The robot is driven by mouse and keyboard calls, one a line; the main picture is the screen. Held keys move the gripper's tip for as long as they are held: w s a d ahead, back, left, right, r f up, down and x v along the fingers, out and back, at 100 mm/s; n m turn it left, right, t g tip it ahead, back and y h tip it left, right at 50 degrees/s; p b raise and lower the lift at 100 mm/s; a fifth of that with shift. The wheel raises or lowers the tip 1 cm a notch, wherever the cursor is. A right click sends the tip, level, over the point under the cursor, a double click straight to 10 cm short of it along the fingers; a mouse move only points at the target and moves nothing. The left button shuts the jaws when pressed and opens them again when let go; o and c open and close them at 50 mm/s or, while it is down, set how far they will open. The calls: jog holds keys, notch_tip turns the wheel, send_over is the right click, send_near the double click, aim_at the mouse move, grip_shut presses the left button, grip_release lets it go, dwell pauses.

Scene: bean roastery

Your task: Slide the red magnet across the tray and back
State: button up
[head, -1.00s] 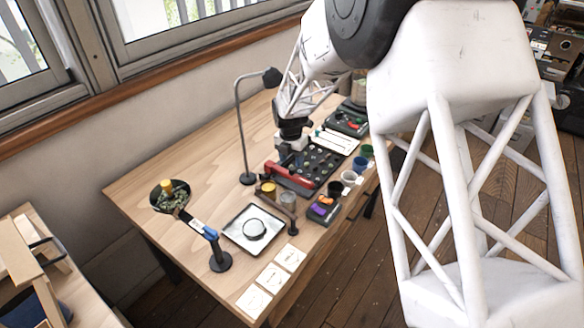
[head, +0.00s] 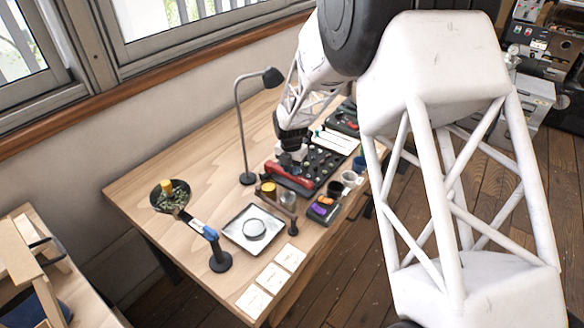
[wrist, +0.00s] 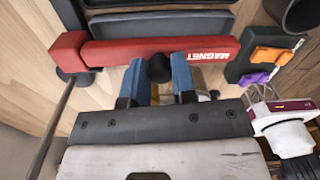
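The red magnet (wrist: 155,51) is a long bar with "MAGNET" in white letters. In the wrist view it lies along the near edge of the dark tray (wrist: 158,25). A round black knob (wrist: 159,69) stands at its near side. My gripper (wrist: 159,75) has one blue finger on each side of this knob, close to it; I cannot tell whether they press on it. In the head view, the magnet (head: 288,178) crosses the left end of the tray (head: 322,166), with my gripper (head: 291,158) above it.
A small dark holder with orange and purple pieces (wrist: 272,55) is right of the magnet. A thin lamp pole (head: 242,130) stands at left.

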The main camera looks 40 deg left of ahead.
grip_shut()
jog(key=w, duration=2.1)
jog(key=shift+w, duration=0.2)
jog(key=o, duration=0.7)
grip_release()
jog(key=shift+r, duration=0.1)
jog(key=shift+a+r, duration=0.1)
jog(key=shift+r, duration=3.7)
